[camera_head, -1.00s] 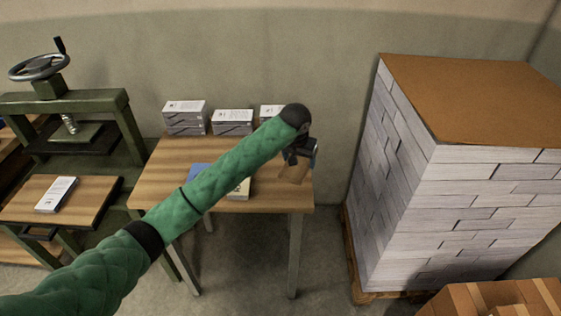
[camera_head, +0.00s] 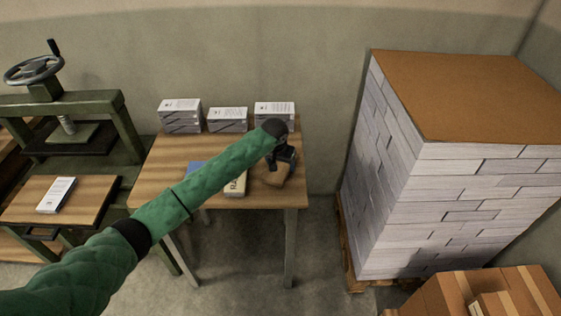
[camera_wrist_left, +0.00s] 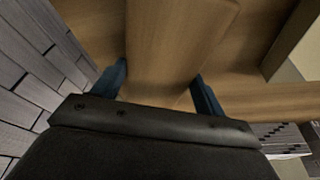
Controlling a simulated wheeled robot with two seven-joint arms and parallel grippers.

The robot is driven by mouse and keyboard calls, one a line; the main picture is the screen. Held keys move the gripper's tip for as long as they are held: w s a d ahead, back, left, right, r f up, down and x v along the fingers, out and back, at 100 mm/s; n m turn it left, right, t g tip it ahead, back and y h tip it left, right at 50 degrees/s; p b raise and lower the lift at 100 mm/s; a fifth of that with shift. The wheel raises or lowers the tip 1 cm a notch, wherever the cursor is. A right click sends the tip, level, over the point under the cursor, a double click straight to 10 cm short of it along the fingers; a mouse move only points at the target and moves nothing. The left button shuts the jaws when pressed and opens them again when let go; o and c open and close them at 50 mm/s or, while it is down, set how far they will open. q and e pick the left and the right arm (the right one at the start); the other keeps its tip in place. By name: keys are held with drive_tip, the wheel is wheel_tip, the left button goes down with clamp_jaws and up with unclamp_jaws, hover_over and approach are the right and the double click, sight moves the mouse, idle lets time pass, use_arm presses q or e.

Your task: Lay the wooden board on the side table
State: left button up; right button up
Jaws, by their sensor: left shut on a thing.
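The side table (camera_head: 165,170) is a wooden-topped table with pale legs in the middle of the head view. My left gripper (camera_head: 284,160) is over its right end and is shut on the wooden board (camera_head: 270,175), a small brown piece partly hidden by the gripper. In the left wrist view the board (camera_wrist_left: 170,45) runs between the two blue-grey fingers of the gripper (camera_wrist_left: 160,85), with wooden tabletop around it. I cannot tell whether the board touches the tabletop. My right gripper is in neither view.
Several paper stacks (camera_head: 227,119) line the table's back edge. A pale book (camera_head: 236,187) and a blue item (camera_head: 195,168) lie near the front, partly behind my arm. A green press (camera_head: 125,130) stands left. A tall pallet stack (camera_head: 440,200) and cardboard box (camera_head: 440,296) stand right.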

sight(281, 164)
use_arm(q)
drive_tip(key=o, duration=1.1)
drive_tip(key=shift+f, duration=0.1)
drive_tip(key=shift+c, duration=0.2)
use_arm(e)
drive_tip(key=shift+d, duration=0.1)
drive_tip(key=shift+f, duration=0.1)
use_arm(q)
drive_tip(key=shift+r, duration=0.3)
drive_tip(key=b+v, duration=0.1)
drive_tip(key=v, duration=0.2)
drive_tip(key=shift+s+r+b, duration=0.15)
drive_tip(key=shift+r+b, duration=0.25)
drive_tip(key=b+v, duration=0.2)
drive_tip(key=v, duration=0.5)
drive_tip(key=shift+r, duration=0.4)
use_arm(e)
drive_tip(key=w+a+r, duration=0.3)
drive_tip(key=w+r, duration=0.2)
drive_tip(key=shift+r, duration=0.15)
use_arm(q)
drive_tip(key=shift+s+a, duration=0.1)
drive_tip(key=shift+s, duration=0.05)
